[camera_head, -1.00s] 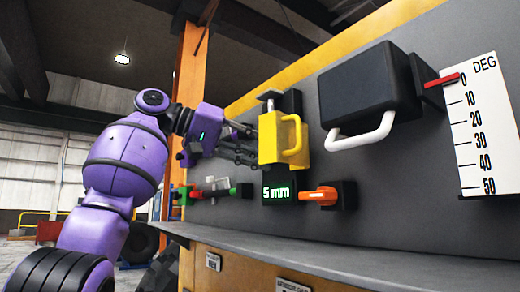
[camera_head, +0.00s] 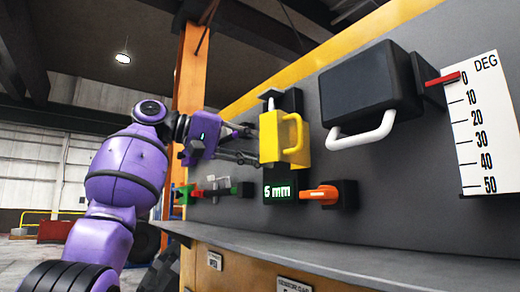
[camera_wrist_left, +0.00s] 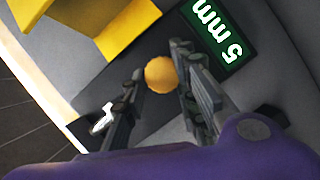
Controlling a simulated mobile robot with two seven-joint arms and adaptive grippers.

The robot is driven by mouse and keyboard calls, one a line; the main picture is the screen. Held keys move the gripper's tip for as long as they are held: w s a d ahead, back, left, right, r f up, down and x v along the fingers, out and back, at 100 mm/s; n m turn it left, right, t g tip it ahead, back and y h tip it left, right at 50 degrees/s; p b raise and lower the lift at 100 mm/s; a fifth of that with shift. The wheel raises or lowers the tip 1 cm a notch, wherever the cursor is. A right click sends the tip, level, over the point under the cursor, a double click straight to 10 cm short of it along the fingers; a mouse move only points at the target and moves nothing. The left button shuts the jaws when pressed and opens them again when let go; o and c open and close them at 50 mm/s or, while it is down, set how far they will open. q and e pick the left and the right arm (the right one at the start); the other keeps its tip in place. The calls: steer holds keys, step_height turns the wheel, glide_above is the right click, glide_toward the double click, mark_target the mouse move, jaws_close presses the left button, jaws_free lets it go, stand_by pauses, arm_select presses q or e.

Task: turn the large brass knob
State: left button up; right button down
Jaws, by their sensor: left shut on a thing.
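The large brass knob (camera_wrist_left: 160,75) shows as a round golden face in the left wrist view, between the two fingers of my left gripper (camera_wrist_left: 159,70). The gripper is shut on it. In the head view my left gripper (camera_head: 246,158) reaches in from the left, just left of the yellow block, and I cannot make out the knob there. My right gripper is in neither view.
A yellow block with a handle (camera_head: 284,138) is close to the gripper, above a green "5 mm" display (camera_head: 278,192). An orange lever (camera_head: 320,195), a black box with a white handle (camera_head: 372,85) and a degree scale (camera_head: 476,125) are to the right. A grey ledge (camera_head: 300,252) runs below.

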arm_select(q)
steer(key=o, duration=1.1)
steer(key=shift+s+d+r, duration=0.1)
steer(key=shift+c, duration=0.2)
steer(key=shift+a+r, duration=0.1)
steer(key=shift+a, duration=0.45)
steer(key=v, duration=1.1)
steer(key=shift+s, duration=0.15)
